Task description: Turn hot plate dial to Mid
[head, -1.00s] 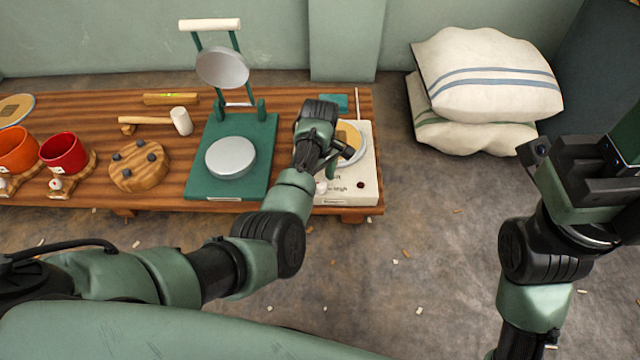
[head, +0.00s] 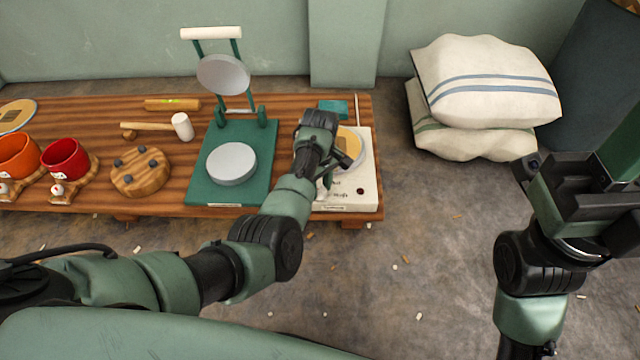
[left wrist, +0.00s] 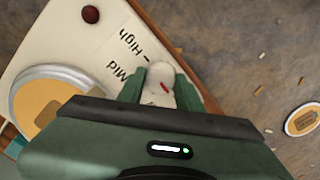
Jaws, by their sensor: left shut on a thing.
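The hot plate (head: 365,190) is a white box with a round metal top, at the right end of the wooden table in the head view. Its white dial (left wrist: 160,84) carries a red mark and sits between my left fingers in the left wrist view. The printed words "Mid" and "High" show on the white panel (left wrist: 85,45) beside the dial. My left gripper (head: 325,183) is shut on the dial; the arm hides part of the plate in the head view. My right gripper (head: 590,185) is at the right, away from the table; its finger opening is unclear.
A green press stand (head: 255,180) is left of the hot plate. A mallet (head: 180,127), a round wooden block (head: 140,175) and red and orange cups (head: 64,160) stand farther left. White sacks (head: 485,95) lie on the floor at right.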

